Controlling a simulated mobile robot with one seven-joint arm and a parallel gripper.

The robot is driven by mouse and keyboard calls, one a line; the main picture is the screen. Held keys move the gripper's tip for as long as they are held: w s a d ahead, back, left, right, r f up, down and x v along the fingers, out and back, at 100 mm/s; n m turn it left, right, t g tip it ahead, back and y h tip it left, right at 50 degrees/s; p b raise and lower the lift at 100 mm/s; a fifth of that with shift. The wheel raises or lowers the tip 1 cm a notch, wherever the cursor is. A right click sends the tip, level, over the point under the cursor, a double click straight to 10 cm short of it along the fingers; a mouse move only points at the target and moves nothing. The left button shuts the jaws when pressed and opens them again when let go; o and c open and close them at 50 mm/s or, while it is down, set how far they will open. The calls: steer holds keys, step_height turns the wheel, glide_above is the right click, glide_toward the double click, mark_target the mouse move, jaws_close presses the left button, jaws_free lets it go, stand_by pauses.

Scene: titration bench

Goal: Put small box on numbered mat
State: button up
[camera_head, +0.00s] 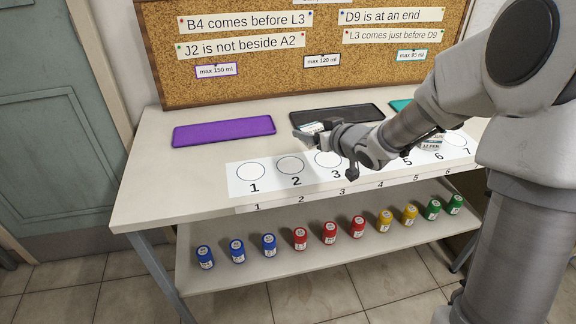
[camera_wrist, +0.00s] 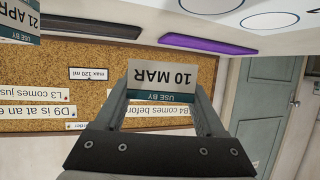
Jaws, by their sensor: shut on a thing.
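My gripper (camera_head: 306,133) is shut on a small white box (camera_wrist: 160,76) with a teal band, marked "10 MAR" and "USE BY". In the wrist view the box sits between the two fingers, upside down in the picture. In the head view the held box (camera_head: 312,127) shows only in part, off the back edge of the numbered mat (camera_head: 272,181) near circles 2 and 3. The mat is a white strip with numbered circles; 1, 2 and 3 look empty. Another box (camera_head: 432,144) stands near 6, partly hidden by my arm.
A purple tray (camera_head: 223,131), a black tray (camera_head: 345,113) and a teal tray (camera_head: 400,105) lie along the back. A "21 APR" box (camera_wrist: 18,17) shows in the wrist view. Several coloured jars (camera_head: 300,238) stand on the lower shelf. The table's left end is clear.

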steer(key=b, duration=0.2)
glide_above(289, 164)
step_height(289, 164, down, 3)
steer(key=shift+d+f, duration=0.1)
steer(key=shift+f, duration=0.1)
steer(key=shift+f+b, duration=1.1)
steer(key=shift+f, duration=0.85)
steer(key=shift+f, duration=0.25)
steer(key=o, duration=1.3)
steer(key=shift+o, duration=0.2)
steer(key=shift+r, duration=0.1)
